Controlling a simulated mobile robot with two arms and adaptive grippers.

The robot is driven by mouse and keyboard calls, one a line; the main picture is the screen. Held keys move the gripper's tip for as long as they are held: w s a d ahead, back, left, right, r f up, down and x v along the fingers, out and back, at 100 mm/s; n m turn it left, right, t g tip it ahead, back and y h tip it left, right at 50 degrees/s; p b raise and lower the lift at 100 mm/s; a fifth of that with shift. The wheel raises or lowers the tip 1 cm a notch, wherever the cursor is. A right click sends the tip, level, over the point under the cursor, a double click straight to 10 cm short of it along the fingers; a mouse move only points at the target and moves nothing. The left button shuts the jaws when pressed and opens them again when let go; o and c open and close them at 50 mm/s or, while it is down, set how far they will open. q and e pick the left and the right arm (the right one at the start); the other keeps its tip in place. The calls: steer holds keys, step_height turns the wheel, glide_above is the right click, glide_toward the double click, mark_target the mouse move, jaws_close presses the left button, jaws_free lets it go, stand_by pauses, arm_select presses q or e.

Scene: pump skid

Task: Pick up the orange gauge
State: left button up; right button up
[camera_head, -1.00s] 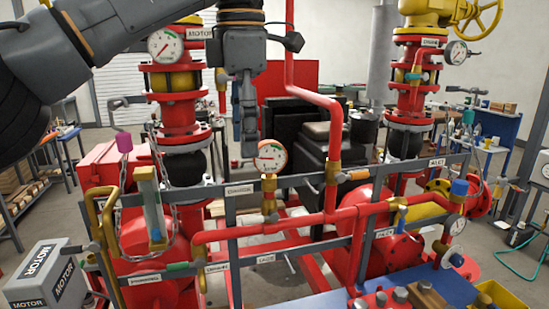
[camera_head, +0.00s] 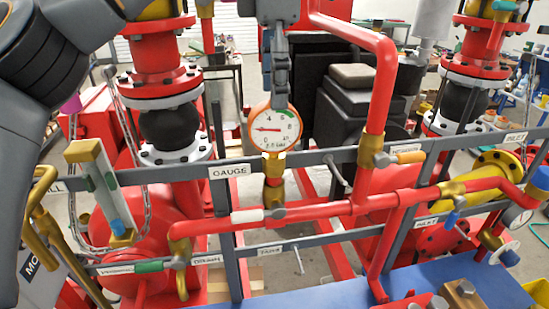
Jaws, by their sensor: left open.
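The orange gauge (camera_head: 262,141) has a white round dial with a red needle and a green arc. The jaws are open. My right gripper does not show.
A red pipe (camera_head: 377,90) rises right of the gauge and a red flanged column (camera_head: 158,62) stands to the left. A sight glass in brass blocks (camera_head: 108,193) is at the front left. A blue surface (camera_head: 400,285) lies at the lower right.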

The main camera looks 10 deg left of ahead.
mark_target(274, 128)
arm_select(q)
steer(key=shift+w+f, duration=0.15)
steer(key=shift+f, duration=0.8)
steer(key=shift+w+f, duration=0.2)
steer(key=shift+f, duration=0.55)
step_height(274, 128, down, 4)
steer(key=shift+s+a+r+p, duration=0.1)
steer(key=shift+p, duration=0.7)
steer(key=shift+f, duration=0.35)
steer(key=c, duration=0.5)
jaws_close()
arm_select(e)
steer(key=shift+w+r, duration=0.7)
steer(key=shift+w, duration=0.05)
